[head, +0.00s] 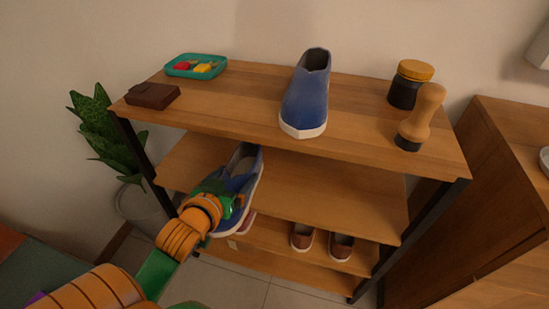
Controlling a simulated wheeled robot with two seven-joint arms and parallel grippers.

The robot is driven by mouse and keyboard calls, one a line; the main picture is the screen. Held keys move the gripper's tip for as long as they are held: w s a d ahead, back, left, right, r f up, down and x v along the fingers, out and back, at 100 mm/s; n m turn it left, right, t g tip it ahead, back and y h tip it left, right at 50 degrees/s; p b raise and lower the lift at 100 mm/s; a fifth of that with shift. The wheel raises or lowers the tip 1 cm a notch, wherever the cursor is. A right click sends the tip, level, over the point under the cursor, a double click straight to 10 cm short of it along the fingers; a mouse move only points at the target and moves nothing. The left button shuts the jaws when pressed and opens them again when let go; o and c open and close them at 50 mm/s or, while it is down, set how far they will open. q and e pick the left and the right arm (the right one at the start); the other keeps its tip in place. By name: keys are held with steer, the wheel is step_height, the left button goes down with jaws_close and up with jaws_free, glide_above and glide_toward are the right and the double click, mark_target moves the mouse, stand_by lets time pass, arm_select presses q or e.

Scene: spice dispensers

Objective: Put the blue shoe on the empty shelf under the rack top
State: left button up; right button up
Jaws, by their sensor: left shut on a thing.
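One blue shoe (246,162) with a pale sole is in my left gripper (232,203), at the left part of the shelf (310,190) just under the rack top. The gripper is shut on the shoe's lower part as pictured and hides some of it. The shoe overlaps the shelf's front edge; I cannot tell whether it touches the board. A matching blue shoe (306,98) stands on the rack top (240,100), near the middle. The rest of the shelf under the top is bare. My right gripper is not in view.
The rack top also holds a brown wallet (152,96), a teal tray (196,66), a dark jar (409,85) and a wooden-handled brush (422,115). Brown shoes (341,246) stand on a lower shelf. A plant (105,135) is left, a wooden cabinet (450,180) right.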

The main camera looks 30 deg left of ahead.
arm_select(q)
steer(key=w, duration=0.2)
steer(key=w+a, duration=0.1)
steer(key=w, duration=0.1)
steer(key=shift+w, duration=0.3)
steer(key=w, duration=0.3)
steer(key=w+a+b, duration=0.1)
steer(key=w, duration=0.2)
steer(key=w+a+b, duration=0.1)
steer(key=w, duration=0.3)
steer(key=shift+a, duration=0.2)
steer(key=shift+w+a+f, duration=0.1)
steer(key=shift+w+f, duration=0.05)
steer(key=shift+w, duration=0.2)
step_height(320, 180, down, 3)
steer(key=shift+f+b, duration=0.1)
steer(key=shift+b, duration=0.9)
steer(key=shift+f, duration=0.1)
steer(key=o, duration=1.3)
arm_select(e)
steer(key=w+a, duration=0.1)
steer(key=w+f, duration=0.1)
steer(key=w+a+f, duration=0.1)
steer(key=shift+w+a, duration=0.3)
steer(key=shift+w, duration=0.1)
